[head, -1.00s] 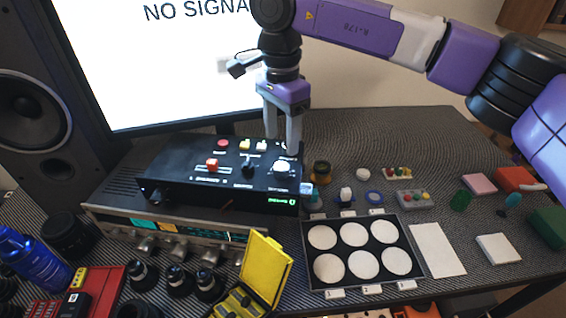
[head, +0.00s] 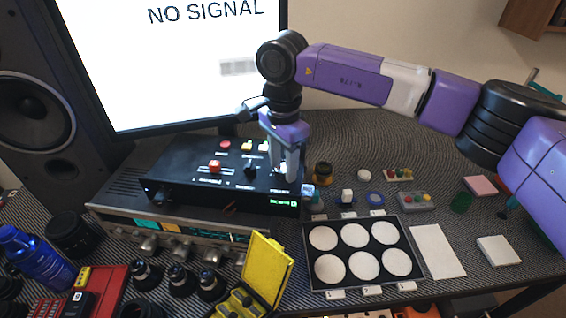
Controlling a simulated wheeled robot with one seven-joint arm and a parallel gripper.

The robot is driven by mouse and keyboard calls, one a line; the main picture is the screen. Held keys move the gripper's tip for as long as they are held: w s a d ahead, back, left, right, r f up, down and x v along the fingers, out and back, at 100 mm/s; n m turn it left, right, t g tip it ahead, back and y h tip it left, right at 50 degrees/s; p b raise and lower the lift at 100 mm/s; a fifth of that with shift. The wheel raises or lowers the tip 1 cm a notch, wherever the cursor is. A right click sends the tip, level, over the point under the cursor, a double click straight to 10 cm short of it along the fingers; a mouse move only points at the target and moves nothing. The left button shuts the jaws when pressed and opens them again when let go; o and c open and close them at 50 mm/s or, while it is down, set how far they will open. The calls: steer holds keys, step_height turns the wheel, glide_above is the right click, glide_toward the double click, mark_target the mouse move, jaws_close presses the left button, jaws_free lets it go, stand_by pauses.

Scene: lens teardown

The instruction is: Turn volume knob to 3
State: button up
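The black control box (head: 165,180) sits on top of a silver receiver, below the monitor. Its top carries a red button, pale switches, a red knob (head: 215,167), a black knob (head: 250,170) and, at the right, a pale knob. The labels are too small to read, so I cannot tell which is the volume knob or its setting. My gripper (head: 285,170) points down at the right end of the box, with its fingers around the pale knob, which they mostly hide. I cannot tell whether they press on it. A small green display (head: 283,203) shows on the front.
The monitor (head: 190,60) reading "NO SIGNAL" stands close behind the box. A speaker (head: 35,110) is at the left. The silver receiver (head: 115,222) is under the box. Lenses, a yellow case (head: 268,270) and a tray with white discs (head: 310,284) lie in front and right.

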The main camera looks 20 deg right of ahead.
jaws_close()
steer(key=shift+m, duration=0.3)
steer(key=m+b, duration=0.1)
steer(key=m, duration=0.2)
steer(key=shift+m, duration=0.4)
steer(key=m, duration=0.4)
steer(key=shift+b, duration=0.4)
steer(key=m, duration=0.4)
steer(key=shift+w+m+b, duration=0.1)
steer(key=shift+m+b, duration=0.25)
steer(key=shift+m, duration=0.05)
steer(key=m, duration=0.4)
steer(key=shift+m+b, duration=0.3)
steer(key=shift+m, duration=0.1)
